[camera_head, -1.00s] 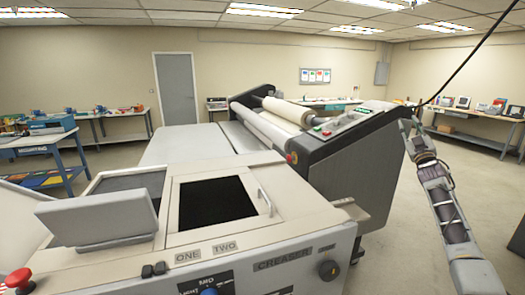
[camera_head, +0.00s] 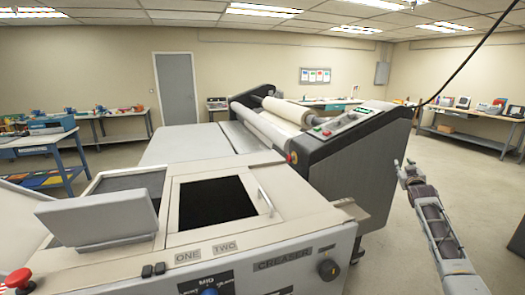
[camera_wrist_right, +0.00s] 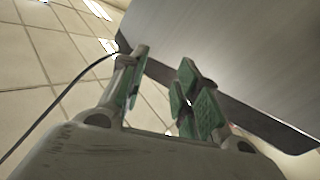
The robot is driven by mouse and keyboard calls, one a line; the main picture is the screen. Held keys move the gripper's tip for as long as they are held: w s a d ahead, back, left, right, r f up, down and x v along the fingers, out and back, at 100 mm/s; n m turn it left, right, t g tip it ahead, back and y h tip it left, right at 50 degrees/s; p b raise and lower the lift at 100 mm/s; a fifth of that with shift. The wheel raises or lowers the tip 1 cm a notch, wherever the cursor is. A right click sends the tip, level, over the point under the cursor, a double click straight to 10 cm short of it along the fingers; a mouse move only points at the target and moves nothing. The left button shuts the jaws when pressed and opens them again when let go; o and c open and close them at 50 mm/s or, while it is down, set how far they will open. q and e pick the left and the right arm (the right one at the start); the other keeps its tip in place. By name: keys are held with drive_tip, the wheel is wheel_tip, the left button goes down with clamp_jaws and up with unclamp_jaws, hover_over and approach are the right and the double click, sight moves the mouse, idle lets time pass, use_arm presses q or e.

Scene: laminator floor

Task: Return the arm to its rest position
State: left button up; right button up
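My right arm comes in at the right edge of the head view, and its gripper (camera_head: 402,170) is beside the right side of the laminator (camera_head: 345,165), over the floor. In the right wrist view the gripper (camera_wrist_right: 165,64) has its green-padded fingers apart, with nothing between them. A large grey panel lies beyond the fingertips; whether they touch it I cannot tell. My left gripper is not in view.
The creaser (camera_head: 280,240) with its black window and handle fills the near left and middle. A red button (camera_head: 18,278) sits at the lower left. Workbenches (camera_head: 470,137) line the walls. The floor (camera_head: 490,195) at right is open.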

drive_tip(key=s+a+f+n+g+y, duration=0.15)
drive_tip(key=s+a+f, duration=0.25)
drive_tip(key=f, duration=1)
drive_tip(key=s+a+f+g+y, duration=0.1)
drive_tip(key=s+a+f+g, duration=0.2)
drive_tip(key=f, duration=1.2)
drive_tip(key=s+a+f+g+y, duration=0.1)
drive_tip(key=s+a+f, duration=0.35)
drive_tip(key=f, duration=0.95)
drive_tip(key=s+a+f+g, duration=0.2)
drive_tip(key=s+a+f, duration=0.2)
drive_tip(key=s+f, duration=0.95)
drive_tip(key=s+a+f+g+y, duration=0.15)
drive_tip(key=s+a+f, duration=0.35)
drive_tip(key=s+f, duration=0.65)
drive_tip(key=s+a+f+g, duration=0.35)
drive_tip(key=s+f, duration=0.55)
drive_tip(key=s, duration=0.5)
drive_tip(key=s+a+f+g, duration=0.2)
drive_tip(key=s+a+f, duration=0.1)
drive_tip(key=s, duration=1.2)
drive_tip(key=s+a+f+g+y, duration=0.1)
drive_tip(key=s+a+f, duration=0.3)
drive_tip(key=s, duration=1)
drive_tip(key=shift+s+a+f+n+g, duration=0.15)
drive_tip(key=shift+s+a+n+g, duration=0.25)
drive_tip(key=shift+a, duration=0.7)
